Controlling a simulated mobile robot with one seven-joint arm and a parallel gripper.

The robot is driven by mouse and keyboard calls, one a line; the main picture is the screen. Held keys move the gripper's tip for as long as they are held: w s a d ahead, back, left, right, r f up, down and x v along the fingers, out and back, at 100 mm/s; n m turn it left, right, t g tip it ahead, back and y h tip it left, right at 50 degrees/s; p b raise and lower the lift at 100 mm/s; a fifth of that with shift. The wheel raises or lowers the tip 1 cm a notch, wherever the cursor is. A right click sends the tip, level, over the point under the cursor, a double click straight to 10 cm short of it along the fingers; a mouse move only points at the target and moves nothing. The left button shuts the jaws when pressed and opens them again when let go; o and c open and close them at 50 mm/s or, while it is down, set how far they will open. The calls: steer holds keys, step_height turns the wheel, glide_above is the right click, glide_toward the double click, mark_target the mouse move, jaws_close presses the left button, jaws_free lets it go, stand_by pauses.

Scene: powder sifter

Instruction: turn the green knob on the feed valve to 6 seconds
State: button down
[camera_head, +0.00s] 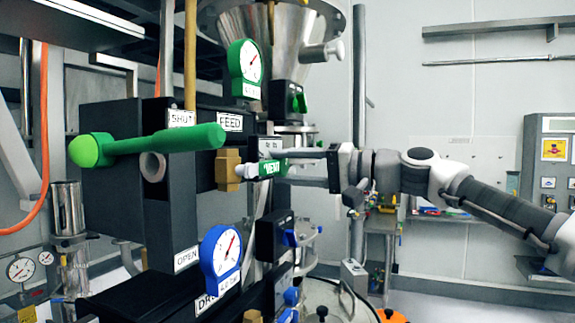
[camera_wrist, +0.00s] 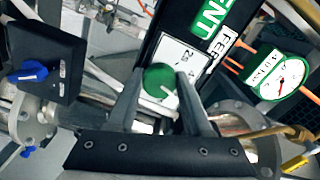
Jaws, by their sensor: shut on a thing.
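The green knob (camera_wrist: 158,82) sits on a white dial plate (camera_wrist: 192,62) in the wrist view, with a pale pointer mark toward its lower right. The dial figures are small and rotated, so I cannot read the setting. My gripper (camera_wrist: 160,80) has one finger on each side of the knob and is shut on it. In the head view my gripper (camera_head: 284,166) reaches in from the right to the valve panel, and its fingers mostly hide the knob. A FEED label (camera_head: 230,122) is on the black housing to the left.
A long green lever handle (camera_head: 165,141) sticks out at the left. A green-rimmed gauge (camera_head: 245,62) is above and a blue-rimmed gauge (camera_head: 221,255) below. A blue knob (camera_wrist: 33,72) on a black box is left in the wrist view. Open room lies to the right.

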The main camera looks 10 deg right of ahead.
steer(key=shift+m, duration=0.4)
steer(key=shift+c, duration=1.6)
jaws_free()
steer(key=b+v, duration=0.1)
steer(key=v, duration=1.6)
steer(key=shift+s+d, duration=0.15)
